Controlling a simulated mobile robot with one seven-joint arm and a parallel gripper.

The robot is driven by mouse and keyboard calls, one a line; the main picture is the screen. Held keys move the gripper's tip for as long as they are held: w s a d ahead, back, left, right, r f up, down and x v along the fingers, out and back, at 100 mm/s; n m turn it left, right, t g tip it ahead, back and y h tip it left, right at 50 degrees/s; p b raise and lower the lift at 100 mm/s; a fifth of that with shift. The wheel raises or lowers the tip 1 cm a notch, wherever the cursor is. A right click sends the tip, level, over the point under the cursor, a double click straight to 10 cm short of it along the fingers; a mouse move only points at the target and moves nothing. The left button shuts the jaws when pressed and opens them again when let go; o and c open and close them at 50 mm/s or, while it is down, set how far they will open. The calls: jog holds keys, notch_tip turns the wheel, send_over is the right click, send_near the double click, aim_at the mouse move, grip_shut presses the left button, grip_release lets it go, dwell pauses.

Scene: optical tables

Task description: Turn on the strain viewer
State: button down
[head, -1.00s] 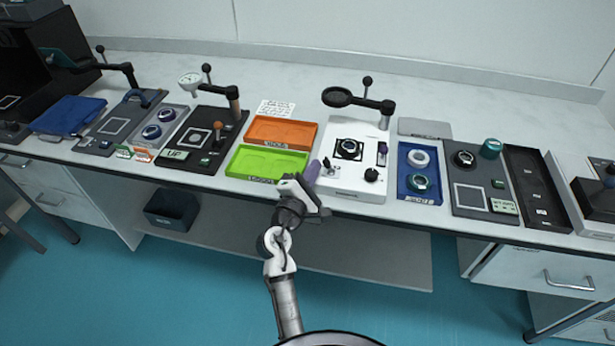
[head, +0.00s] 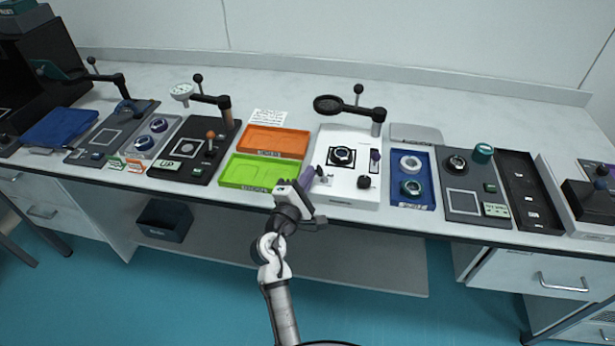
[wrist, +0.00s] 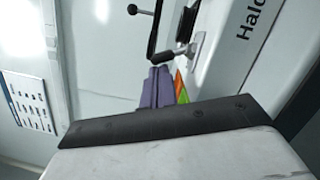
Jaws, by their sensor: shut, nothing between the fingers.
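No label that I can read names the strain viewer, so I cannot tell which device it is. A white instrument (head: 338,192) with a lens on a swing arm, a central dial and a black knob (head: 364,182) stands in the middle of the bench. My gripper (head: 307,175) has purple fingers, closed together and empty. It is at the front left corner of the white instrument; contact cannot be told. In the wrist view the fingers (wrist: 158,88) are together, with a white surface lettered "Halo" (wrist: 250,22) at the upper right.
A green tray (head: 245,183) and an orange tray (head: 275,140) lie left of the white instrument. Dark units (head: 172,172) stand further left. A blue tray (head: 402,203) with rings, another dark unit (head: 475,215) and a black tray (head: 528,185) stand to the right.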

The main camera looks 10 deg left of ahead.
jog(key=shift+r+m, duration=0.2)
jog(key=shift+m, duration=0.2)
jog(key=shift+d+r+m+g, duration=0.2)
jog(key=shift+m, duration=0.4)
jog(key=shift+d+r+m+g, duration=0.15)
jog(key=shift+r+m+g, duration=0.05)
jog(key=shift+m, duration=0.4)
jog(key=m, duration=0.1)
jog(key=d+m, duration=0.1)
jog(key=m, duration=0.1)
jog(key=r+m+g, duration=0.1)
jog(key=m, duration=0.1)
jog(key=shift+d, duration=0.35)
jog(key=shift+s+a+f, duration=0.1)
jog(key=shift+s+a, duration=0.1)
jog(key=shift+s, duration=0.25)
jog(key=b+v, duration=0.3)
jog(key=v, duration=1)
jog(key=shift+b, duration=0.3)
